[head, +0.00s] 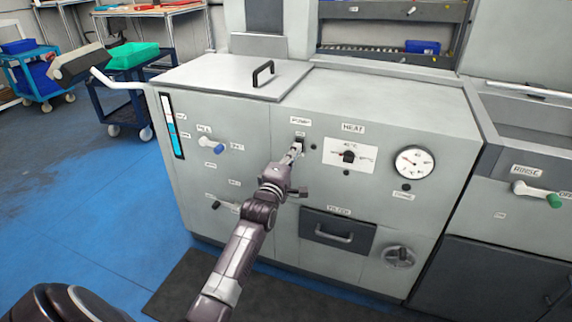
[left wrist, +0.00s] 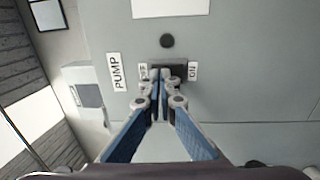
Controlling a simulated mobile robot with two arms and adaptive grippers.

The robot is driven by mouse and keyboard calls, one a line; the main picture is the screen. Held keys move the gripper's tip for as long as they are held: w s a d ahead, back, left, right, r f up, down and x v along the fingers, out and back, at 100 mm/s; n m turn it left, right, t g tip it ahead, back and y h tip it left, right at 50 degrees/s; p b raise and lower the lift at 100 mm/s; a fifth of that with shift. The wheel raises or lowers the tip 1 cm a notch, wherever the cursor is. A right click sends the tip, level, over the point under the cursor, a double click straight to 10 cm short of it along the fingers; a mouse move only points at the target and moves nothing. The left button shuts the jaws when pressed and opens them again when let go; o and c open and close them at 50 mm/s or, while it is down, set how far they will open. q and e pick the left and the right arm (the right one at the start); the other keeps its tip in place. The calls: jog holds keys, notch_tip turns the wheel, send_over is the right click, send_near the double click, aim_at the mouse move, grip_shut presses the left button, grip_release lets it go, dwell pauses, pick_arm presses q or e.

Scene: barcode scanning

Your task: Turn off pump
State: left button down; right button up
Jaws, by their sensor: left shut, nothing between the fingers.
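The pump switch (left wrist: 180,70) is a small black part on the grey machine front, between an OFF label and an ON label (left wrist: 193,71), beside the PUMP label (left wrist: 116,72) in the left wrist view. In the head view the pump switch (head: 299,138) sits under its label at the upper middle of the panel. My left gripper (head: 295,150) is shut and empty, its tips at the switch. It also shows in the left wrist view (left wrist: 161,75), where the fingers cover part of the switch and the OFF label. I cannot tell whether they touch it. My right gripper is not in view.
The heat dial (head: 348,157) and a round gauge (head: 413,162) are right of the switch. A drawer (head: 337,232) and a round knob (head: 398,256) are below. A lid with a black handle (head: 262,72) lies on top.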

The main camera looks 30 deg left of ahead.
pick_arm(q)
jog(key=r+v, duration=0.1)
jog(key=v, duration=1)
jog(key=shift+f, duration=0.2)
jog(key=shift+s+a, duration=0.1)
jog(key=shift+a, duration=0.05)
